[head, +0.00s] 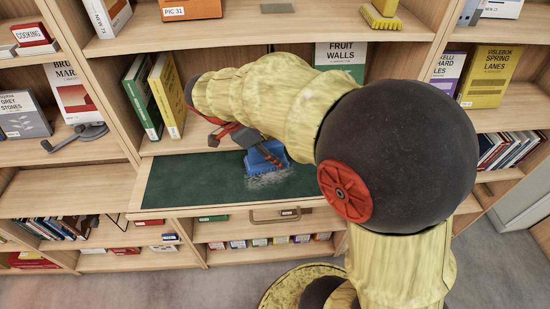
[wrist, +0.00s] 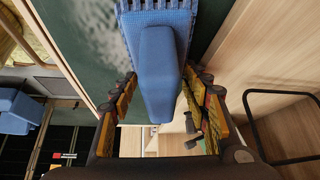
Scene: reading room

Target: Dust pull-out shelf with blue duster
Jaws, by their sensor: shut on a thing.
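The pull-out shelf (head: 180,190) sticks out of the bookcase, with a dark green top and a handle on its front edge. My gripper (head: 266,150) is shut on the handle of the blue duster (head: 258,164). The duster's head is low over the green top, at the near right part; I cannot tell for sure whether its bristles touch it. A pale grey dust patch (head: 268,181) lies beside and in front of it. In the wrist view the duster (wrist: 158,60) sits between both fingers, and pale dust (wrist: 97,25) shows on the green top to its left.
Upright green and yellow books (head: 166,95) stand on the shelf behind the green top, at the left. A Fruit Walls book (head: 340,55) stands further right. Small boxes (head: 265,241) line a shelf below. The left part of the green top is clear; my arm hides its right end.

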